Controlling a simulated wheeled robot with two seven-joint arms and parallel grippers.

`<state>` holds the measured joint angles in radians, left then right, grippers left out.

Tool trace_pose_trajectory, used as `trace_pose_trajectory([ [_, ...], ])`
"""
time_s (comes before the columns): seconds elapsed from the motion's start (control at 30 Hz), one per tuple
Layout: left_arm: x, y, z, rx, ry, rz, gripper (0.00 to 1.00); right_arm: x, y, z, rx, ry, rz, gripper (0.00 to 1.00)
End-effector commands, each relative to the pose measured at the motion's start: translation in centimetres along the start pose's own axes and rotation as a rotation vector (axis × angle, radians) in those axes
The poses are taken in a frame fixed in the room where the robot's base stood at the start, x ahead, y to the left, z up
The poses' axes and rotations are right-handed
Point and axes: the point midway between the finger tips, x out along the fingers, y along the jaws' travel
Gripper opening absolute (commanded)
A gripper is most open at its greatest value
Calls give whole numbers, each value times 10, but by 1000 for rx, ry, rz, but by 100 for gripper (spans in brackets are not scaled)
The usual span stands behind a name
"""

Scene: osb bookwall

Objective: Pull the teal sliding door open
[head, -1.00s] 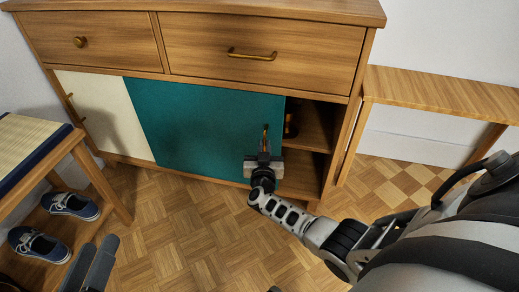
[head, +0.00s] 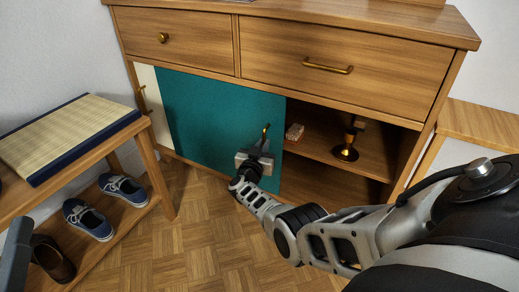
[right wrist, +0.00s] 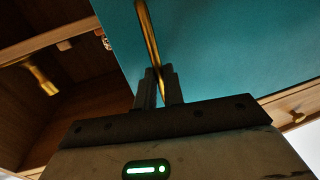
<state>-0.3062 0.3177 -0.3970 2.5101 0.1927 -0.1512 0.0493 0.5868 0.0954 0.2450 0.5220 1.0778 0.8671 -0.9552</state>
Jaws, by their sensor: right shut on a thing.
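The teal sliding door (head: 210,115) covers the middle-left of the cabinet's lower front. To its right the compartment stands open, and a narrow strip of cream door (head: 150,105) shows to its left. The door's upright brass handle (head: 265,135) is near its right edge; it also shows in the right wrist view (right wrist: 148,35). My right gripper (head: 258,150) is at this handle, its fingers (right wrist: 158,85) shut on the bar. A dark grey piece of my left gripper (head: 15,255) shows at the lower left edge; its jaw opening is not visible.
The open compartment has a shelf (head: 330,150) with a brass-based object (head: 346,150) and a small patterned item (head: 294,132). A bench (head: 130,215) with a tatami-like top (head: 65,135) and shoes below stands close at left. Parquet floor (head: 200,240) is clear in front.

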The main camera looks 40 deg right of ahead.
Motion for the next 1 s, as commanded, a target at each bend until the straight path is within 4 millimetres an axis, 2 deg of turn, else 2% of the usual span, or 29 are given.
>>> trace_pose_trajectory([
  [0.23, 0, 0, 0, 0, 1, 1, 36, 1, -1, 0, -1, -1, -1, 0],
  [0.3, 0, 0, 0, 0, 1, 1, 36, 1, -1, 0, 0, 0, -1, 24],
  [0.33, 0, 0, 0, 0, 1, 1, 36, 1, -1, 0, 0, 0, -1, 31],
  [0.7, 2, 1, -2, -14, -10, 2, 36, 0, -1, -5, 1, 1, -1, 31],
  [0.87, -10, 1, 22, -180, -172, -57, 36, 1, -1, -22, 1, 1, -1, 31],
  [1.0, -27, 11, 45, -379, -353, -104, 36, 1, -1, -40, 1, 0, 0, 31],
])
